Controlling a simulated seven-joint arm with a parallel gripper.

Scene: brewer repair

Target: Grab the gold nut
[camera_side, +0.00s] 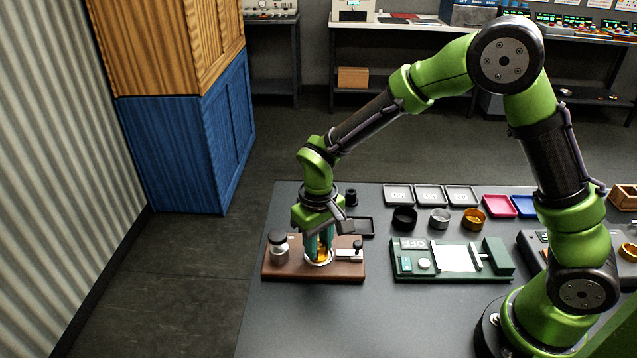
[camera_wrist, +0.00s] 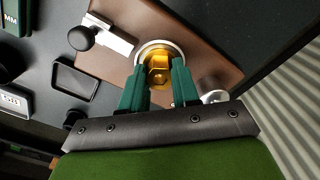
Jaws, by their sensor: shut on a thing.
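The gold nut (camera_wrist: 158,68) sits within a pale ring (camera_wrist: 141,56) on a brown wooden base in the wrist view. In the side view the gold nut (camera_side: 320,254) shows low between my fingers. My gripper (camera_wrist: 160,78) points down over the ring, its two teal fingers closed on opposite sides of the nut. In the side view my gripper (camera_side: 319,250) is at the middle of the brown base (camera_side: 290,274). The fingers hide part of the nut, and I cannot tell whether it is lifted off the base.
On the brown base stand a jar-like part (camera_side: 279,247) at left and a black-knobbed latch (camera_wrist: 88,38) on the other side. A green fixture (camera_side: 408,267) lies to the right. Black, silver and gold rings (camera_side: 474,219) and several trays stand behind. The table front is clear.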

